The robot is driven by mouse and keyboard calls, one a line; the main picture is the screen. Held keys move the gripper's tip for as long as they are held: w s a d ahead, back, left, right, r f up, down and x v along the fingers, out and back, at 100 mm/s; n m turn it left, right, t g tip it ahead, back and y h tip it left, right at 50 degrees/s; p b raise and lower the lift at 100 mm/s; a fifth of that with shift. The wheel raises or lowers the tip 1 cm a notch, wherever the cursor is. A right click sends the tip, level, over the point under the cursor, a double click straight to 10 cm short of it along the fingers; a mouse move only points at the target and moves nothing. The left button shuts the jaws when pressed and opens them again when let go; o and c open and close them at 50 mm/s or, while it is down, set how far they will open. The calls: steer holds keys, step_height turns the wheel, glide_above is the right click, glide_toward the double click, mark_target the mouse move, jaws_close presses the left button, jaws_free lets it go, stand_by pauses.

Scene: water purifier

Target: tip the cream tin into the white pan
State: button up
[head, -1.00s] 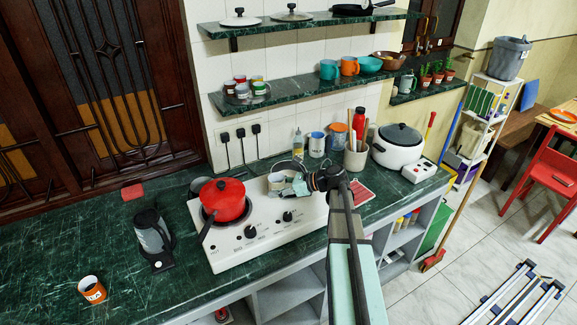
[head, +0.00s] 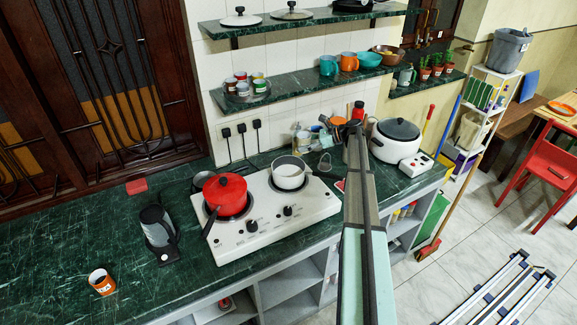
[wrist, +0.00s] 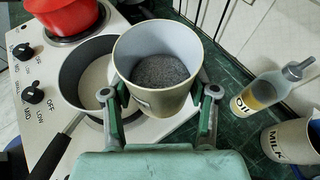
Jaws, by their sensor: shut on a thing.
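My gripper (wrist: 160,98) is shut on the cream tin (wrist: 158,50), with a finger on each side of it. The tin's mouth faces the wrist camera, and a grey speckled surface shows inside. The white pan (head: 290,174) sits on the right hob plate. In the wrist view the pan (wrist: 78,62) is just left of the tin, which overlaps part of its rim. A pale patch shows in the pan; I cannot tell whether it is contents or bare bottom. In the head view my arm and clutter make the tin hard to pick out.
A red pot (head: 226,194) is on the left hob plate (head: 262,222). An oil bottle (wrist: 262,92) and a milk container (wrist: 290,142) stand right of the tin. A white cooker (head: 396,142) stands at the right. The counter (head: 120,225) at left is mostly clear.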

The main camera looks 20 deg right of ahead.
mark_target(307, 142)
steer(key=shift+s+a, duration=0.1)
stand_by(0.3)
steer(key=shift+s+a+r+n+h, duration=0.1)
steer(key=shift+a+r+n+h, duration=0.1)
steer(key=shift+a+n+h, duration=0.1)
steer(key=shift+s+a+r+n+t+h, duration=0.15)
steer(key=shift+s+a+r+n+h, duration=0.2)
steer(key=shift+h, duration=0.2)
steer(key=shift+s+a+r+n+t+h, duration=0.15)
steer(key=shift+a+r+n+h, duration=0.05)
steer(key=shift+a+n+h, duration=0.3)
steer(key=shift+s+a+f+n+h+b, duration=0.25)
steer(key=shift+a+n+h+b, duration=0.25)
steer(key=shift+h+b, duration=0.4)
steer(key=shift+s+a+r+n+t+h+b, duration=0.15)
steer(key=shift+a+n+t+h+b, duration=0.2)
steer(key=shift+b, duration=0.2)
steer(key=shift+a+f+n+t+h+b, duration=0.1)
steer(key=shift+f+n+t+h+b, duration=0.25)
steer(key=shift+b, duration=0.85)
stand_by(1.3)
steer(key=shift+r+n+h+b, duration=0.35)
steer(key=shift+h+b, duration=0.3)
steer(key=shift+b, duration=0.15)
stand_by(1.5)
